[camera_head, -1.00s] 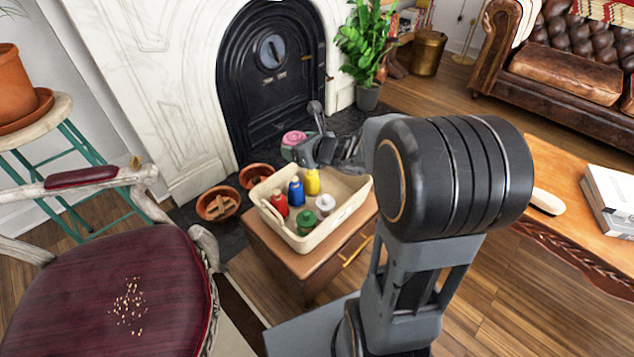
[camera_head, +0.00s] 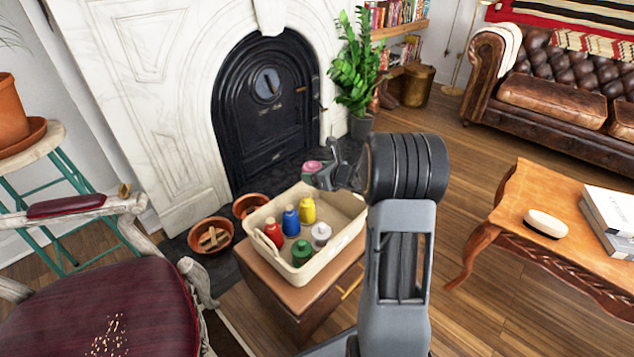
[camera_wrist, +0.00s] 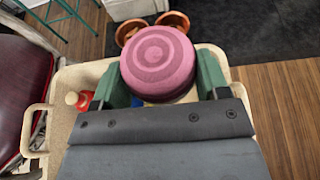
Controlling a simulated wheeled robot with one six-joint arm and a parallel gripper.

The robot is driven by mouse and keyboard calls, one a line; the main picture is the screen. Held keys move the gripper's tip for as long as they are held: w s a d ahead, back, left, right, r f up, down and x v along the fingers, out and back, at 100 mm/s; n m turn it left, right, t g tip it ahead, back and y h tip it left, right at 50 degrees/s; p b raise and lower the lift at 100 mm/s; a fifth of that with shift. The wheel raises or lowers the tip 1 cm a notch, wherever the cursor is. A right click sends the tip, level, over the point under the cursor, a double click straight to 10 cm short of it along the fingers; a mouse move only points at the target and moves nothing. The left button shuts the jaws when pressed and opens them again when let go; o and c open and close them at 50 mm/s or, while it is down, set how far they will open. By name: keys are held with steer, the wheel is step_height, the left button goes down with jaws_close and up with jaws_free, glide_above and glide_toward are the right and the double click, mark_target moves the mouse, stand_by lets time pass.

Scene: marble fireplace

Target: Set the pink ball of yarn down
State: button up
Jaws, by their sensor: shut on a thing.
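The pink ball of yarn (camera_head: 313,167) shows as a small pink patch in the head view, above the far edge of the cream tray (camera_head: 343,230). In the wrist view the yarn (camera_wrist: 158,58) is a round, flat-topped pink thing with a swirl on top. My gripper (camera_head: 322,174) is shut on it, with a green finger on each side in the wrist view (camera_wrist: 162,82). The yarn hides part of the tray below it, so I cannot tell the gap beneath.
The tray holds red (camera_head: 272,233), blue (camera_head: 290,221), yellow (camera_head: 307,209), green (camera_head: 301,253) and white (camera_head: 320,234) bottles, and stands on a wooden cabinet (camera_head: 275,290). Terracotta bowls (camera_head: 211,235) sit left of it. A burgundy chair (camera_head: 130,300) and wooden table (camera_head: 520,200) flank it.

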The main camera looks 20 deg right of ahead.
steer(key=shift+f+b, duration=0.7)
steer(key=shift+f, duration=0.85)
steer(key=shift+f+b, duration=0.65)
steer(key=shift+b, duration=0.3)
steer(key=o, duration=0.9)
steer(key=shift+o, duration=0.2)
steer(key=shift+r, duration=0.1)
